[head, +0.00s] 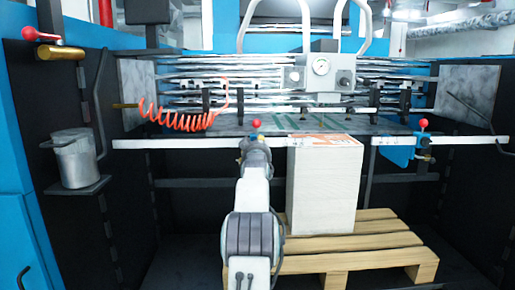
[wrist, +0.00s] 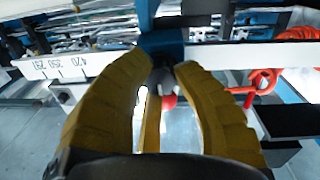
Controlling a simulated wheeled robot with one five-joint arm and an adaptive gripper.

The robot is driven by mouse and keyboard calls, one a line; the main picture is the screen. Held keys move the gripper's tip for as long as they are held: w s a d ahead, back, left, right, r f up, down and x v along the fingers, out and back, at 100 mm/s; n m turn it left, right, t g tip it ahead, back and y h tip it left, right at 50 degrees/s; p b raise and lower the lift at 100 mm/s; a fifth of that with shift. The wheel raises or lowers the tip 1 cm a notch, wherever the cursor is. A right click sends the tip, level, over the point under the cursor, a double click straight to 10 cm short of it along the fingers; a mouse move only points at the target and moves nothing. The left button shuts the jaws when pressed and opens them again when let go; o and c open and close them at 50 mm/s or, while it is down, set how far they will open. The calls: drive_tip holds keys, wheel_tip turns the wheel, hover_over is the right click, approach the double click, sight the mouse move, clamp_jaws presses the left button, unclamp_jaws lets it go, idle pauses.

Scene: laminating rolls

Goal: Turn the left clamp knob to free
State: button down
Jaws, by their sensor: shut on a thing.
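The left clamp, with a red ball (head: 256,123) on top, sits on the white rail near the middle of the head view. My gripper (head: 257,147) is right at this clamp, just below the red ball, and hides most of it. I cannot tell the knob's turn angle.
A second red-balled clamp (head: 422,124) sits on the rail at the right. A paper stack (head: 325,190) on a wooden pallet (head: 350,241) stands close to the right of my arm. A coiled orange hose (head: 180,120) hangs to the left. A metal pot (head: 75,160) is far left.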

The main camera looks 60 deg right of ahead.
drive_tip(key=c, duration=1.4)
unclamp_jaws()
drive_tip(key=shift+r, duration=0.35)
drive_tip(key=o, duration=0.5)
drive_tip(key=shift+w+f, duration=0.1)
drive_tip(key=shift+f, duration=0.1)
drive_tip(key=shift+a, duration=0.1)
drive_tip(key=shift+v, duration=5.95)
